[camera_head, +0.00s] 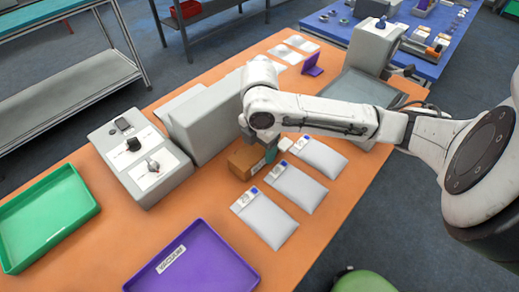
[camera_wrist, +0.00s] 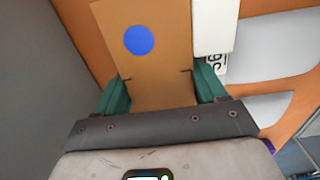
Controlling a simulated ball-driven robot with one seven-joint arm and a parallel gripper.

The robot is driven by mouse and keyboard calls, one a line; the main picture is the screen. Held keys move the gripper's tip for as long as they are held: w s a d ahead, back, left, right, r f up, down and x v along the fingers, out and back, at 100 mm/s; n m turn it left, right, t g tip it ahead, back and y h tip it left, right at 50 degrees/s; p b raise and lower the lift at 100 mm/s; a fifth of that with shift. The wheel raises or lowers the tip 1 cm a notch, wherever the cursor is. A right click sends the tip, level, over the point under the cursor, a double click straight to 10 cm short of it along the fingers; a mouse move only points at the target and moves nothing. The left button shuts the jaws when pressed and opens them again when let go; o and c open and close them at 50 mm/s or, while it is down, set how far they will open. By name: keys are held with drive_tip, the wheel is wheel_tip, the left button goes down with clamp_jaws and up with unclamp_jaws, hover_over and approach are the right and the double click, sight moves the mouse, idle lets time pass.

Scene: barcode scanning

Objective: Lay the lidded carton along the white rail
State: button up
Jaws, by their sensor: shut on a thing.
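A brown lidded carton (camera_head: 243,161) is at the table's middle, between the grey block and the white pouches. In the wrist view the carton (camera_wrist: 150,60) has a blue dot on its face. My gripper (camera_head: 262,153) has green fingers, seen on both sides of the carton in the wrist view (camera_wrist: 162,85), and is shut on it. A white piece (camera_wrist: 213,25), which looks like the white rail, runs close beside the carton's right side. A small white end (camera_head: 285,143) shows by my gripper; my arm hides the rest. I cannot tell if the carton touches the table.
White pouches (camera_head: 266,219) with labels lie to the right on the orange table (camera_head: 120,225). A long grey block (camera_head: 205,118) stands left of the carton. A grey stand (camera_head: 143,160) with small devices, a green tray (camera_head: 45,220) and a purple tray (camera_head: 190,265) are further left and in front.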

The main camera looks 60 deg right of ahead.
drive_tip(key=shift+f, duration=0.1)
drive_tip(key=o, duration=1)
